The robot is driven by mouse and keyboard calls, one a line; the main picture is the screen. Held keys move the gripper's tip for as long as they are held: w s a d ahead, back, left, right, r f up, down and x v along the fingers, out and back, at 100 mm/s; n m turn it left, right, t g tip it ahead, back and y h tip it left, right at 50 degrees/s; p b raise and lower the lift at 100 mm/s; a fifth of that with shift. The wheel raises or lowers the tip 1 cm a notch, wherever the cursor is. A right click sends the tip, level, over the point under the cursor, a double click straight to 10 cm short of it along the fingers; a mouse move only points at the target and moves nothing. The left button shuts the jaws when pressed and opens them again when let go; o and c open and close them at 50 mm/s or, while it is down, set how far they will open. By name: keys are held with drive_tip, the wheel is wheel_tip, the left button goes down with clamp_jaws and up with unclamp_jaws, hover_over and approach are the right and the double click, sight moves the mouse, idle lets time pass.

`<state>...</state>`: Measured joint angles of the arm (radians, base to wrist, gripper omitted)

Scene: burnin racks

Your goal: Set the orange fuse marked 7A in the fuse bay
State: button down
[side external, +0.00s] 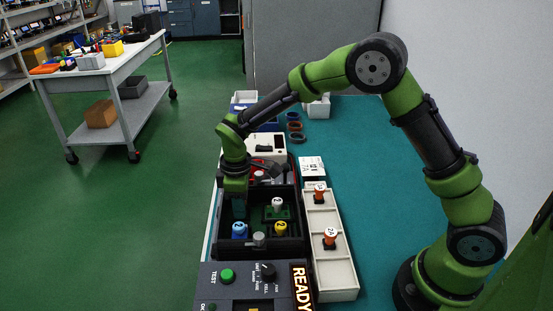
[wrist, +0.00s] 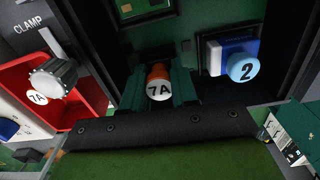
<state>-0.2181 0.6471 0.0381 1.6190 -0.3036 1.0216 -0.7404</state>
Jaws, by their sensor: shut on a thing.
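In the wrist view the orange fuse (wrist: 159,78) with a white round 7A face is between the teal fingers of my gripper (wrist: 159,92), which is shut on it. In the side view my gripper (side external: 235,190) reaches down inside the left part of the dark open box (side external: 291,249); the held fuse is hidden there. A blue part with a round face marked 2 (wrist: 243,66) stands right of the fuse, apart from it. Whether the fuse touches a socket in the bay cannot be told.
A clamp knob (wrist: 52,76) and a red bin (wrist: 82,100) with a white 7A disc (wrist: 38,97) are at left. A white tray (side external: 340,270) holds orange fuses, one marked 2A (side external: 330,236). A yellow part (side external: 281,229) and white-topped part (side external: 278,204) stand in the box.

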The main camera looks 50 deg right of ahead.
drive_tip(key=shift+f, duration=0.1)
drive_tip(key=c, duration=0.8)
unclamp_jaws()
drive_tip(key=shift+a, duration=0.1)
drive_tip(key=shift+s, duration=0.1)
drive_tip(key=shift+w+r, duration=0.2)
drive_tip(key=shift+r, duration=0.3)
drive_tip(key=shift+s+r, duration=0.1)
drive_tip(key=shift+r, duration=2)
drive_tip(key=shift+r, duration=2)
